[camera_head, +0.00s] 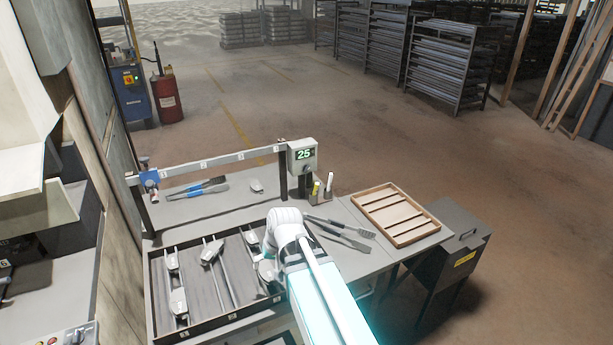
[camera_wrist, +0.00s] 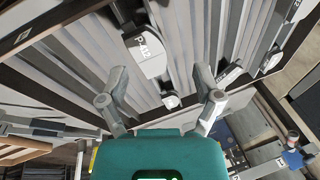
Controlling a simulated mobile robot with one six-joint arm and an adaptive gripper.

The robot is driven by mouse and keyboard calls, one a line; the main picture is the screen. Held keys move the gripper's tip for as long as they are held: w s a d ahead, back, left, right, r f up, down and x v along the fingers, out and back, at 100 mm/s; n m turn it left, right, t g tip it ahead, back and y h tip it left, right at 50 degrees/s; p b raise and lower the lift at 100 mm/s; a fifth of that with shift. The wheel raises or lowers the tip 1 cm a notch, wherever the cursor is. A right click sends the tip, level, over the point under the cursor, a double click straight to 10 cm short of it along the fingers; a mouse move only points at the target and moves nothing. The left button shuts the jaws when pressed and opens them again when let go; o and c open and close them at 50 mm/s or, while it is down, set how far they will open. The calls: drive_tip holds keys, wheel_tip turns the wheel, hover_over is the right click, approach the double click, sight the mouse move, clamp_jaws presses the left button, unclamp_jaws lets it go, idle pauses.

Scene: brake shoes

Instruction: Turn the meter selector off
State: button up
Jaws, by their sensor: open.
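The meter (camera_head: 303,155) is a pale box with a lit green display that reads 25. It stands at the right end of a raised rail behind the bench top. Its selector is too small to make out in the head view. The meter is not recognisable in the wrist view. My gripper (camera_wrist: 160,103) shows in the wrist view with its two fingers spread apart and nothing between them. It is over the parts tray (camera_head: 150,290), in front of and below the meter. In the head view my arm hides most of the gripper.
The tray holds several metal parts; one (camera_wrist: 147,55) is marked P-412. A wooden slotted tray (camera_head: 431,227), dark tools (camera_head: 340,234) and a holder with markers (camera_head: 318,195) lie to the right. The rail (camera_head: 220,160) crosses the back. A blue-handled tool (camera_head: 195,188) lies beneath it.

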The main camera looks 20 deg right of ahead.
drive_tip(key=w+m+t+y+b, duration=0.1)
drive_tip(key=w, duration=0.2)
drive_tip(key=w+d+m+t+y+b, duration=0.1)
drive_tip(key=w, duration=0.1)
drive_tip(key=w+d+f+m+t+b, duration=0.1)
drive_tip(key=w+m, duration=0.1)
drive_tip(key=w, duration=0.1)
drive_tip(key=shift+w+d+t+y+b, duration=0.1)
drive_tip(key=shift+w+t+y+b, duration=0.25)
drive_tip(key=shift+t+y, duration=0.05)
drive_tip(key=w+d+r+m+t+b, duration=0.2)
drive_tip(key=w+d+m+t+b, duration=0.25)
drive_tip(key=w+d, duration=0.2)
drive_tip(key=m+t+h+b, duration=0.5)
drive_tip(key=m+t, duration=0.3)
drive_tip(key=m, duration=0.7)
approach(307, 170)
drive_tip(key=s, duration=0.4)
drive_tip(key=shift+d+r+g, duration=0.2)
drive_tip(key=shift+d+g, duration=0.05)
drive_tip(key=w, duration=1.3)
drive_tip(key=shift+w+a, duration=0.25)
drive_tip(key=shift+w, duration=0.1)
